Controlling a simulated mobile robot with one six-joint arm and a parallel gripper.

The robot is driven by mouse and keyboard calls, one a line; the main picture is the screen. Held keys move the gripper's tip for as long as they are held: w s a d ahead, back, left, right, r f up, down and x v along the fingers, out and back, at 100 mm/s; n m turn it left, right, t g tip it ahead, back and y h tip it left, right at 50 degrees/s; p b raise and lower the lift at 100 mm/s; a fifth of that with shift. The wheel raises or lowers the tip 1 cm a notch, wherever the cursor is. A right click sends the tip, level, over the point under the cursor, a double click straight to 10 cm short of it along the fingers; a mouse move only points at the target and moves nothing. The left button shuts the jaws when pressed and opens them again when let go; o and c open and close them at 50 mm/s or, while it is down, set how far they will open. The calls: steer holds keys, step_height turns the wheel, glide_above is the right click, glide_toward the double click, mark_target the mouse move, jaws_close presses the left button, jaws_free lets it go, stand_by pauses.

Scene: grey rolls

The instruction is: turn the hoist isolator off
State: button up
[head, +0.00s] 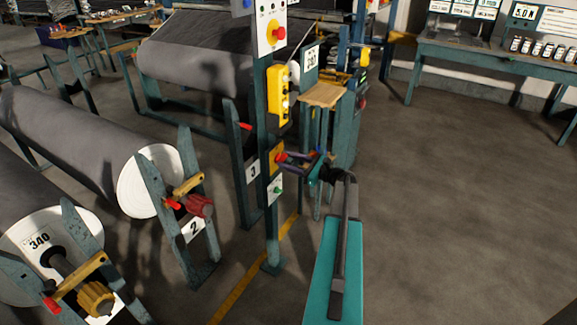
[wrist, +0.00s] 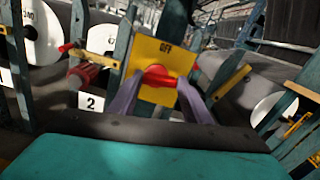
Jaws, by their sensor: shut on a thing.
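The isolator is a yellow plate (head: 274,152) on a teal post in the head view, with a red rotary handle (wrist: 158,75) on it. In the wrist view the plate (wrist: 150,53) reads OFF along its top edge, and the handle lies roughly crosswise, not pointing up at that word. My gripper (head: 287,158) reaches the plate from the right. In the wrist view its purple fingers (wrist: 158,82) stand at either end of the red handle, shut on it. The fingers hide part of the plate's lower half.
Above on the post are a yellow button box (head: 278,95) and a panel with a red knob (head: 279,33). A small white panel with a green knob (head: 276,190) sits just below. Large grey rolls (head: 70,140) on stands fill the left. Open floor (head: 460,200) lies right.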

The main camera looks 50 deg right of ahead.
steer(key=n+b, duration=0.4)
steer(key=b, duration=0.1)
steer(key=shift+a+f+b, duration=0.15)
steer(key=shift+f+b, duration=0.05)
steer(key=shift+b, duration=0.1)
steer(key=n+b, duration=0.4)
steer(key=b, duration=0.1)
steer(key=shift+a+b, duration=0.1)
steer(key=shift+b, duration=0.2)
steer(key=n+b, duration=0.4)
steer(key=b, duration=0.1)
steer(key=shift+s+a+n+b, duration=0.1)
steer(key=shift+a+n+b, duration=0.05)
steer(key=shift+n+b, duration=0.15)
steer(key=n+b, duration=0.3)
steer(key=shift+r, duration=0.15)
steer(key=shift+b, duration=0.3)
steer(key=o, duration=1)
steer(key=shift+r, duration=0.1)
steer(key=shift+o, duration=0.2)
steer(key=shift+s, duration=0.15)
steer(key=p+v, duration=0.1)
steer(key=v, duration=1.2)
steer(key=shift+s, duration=0.25)
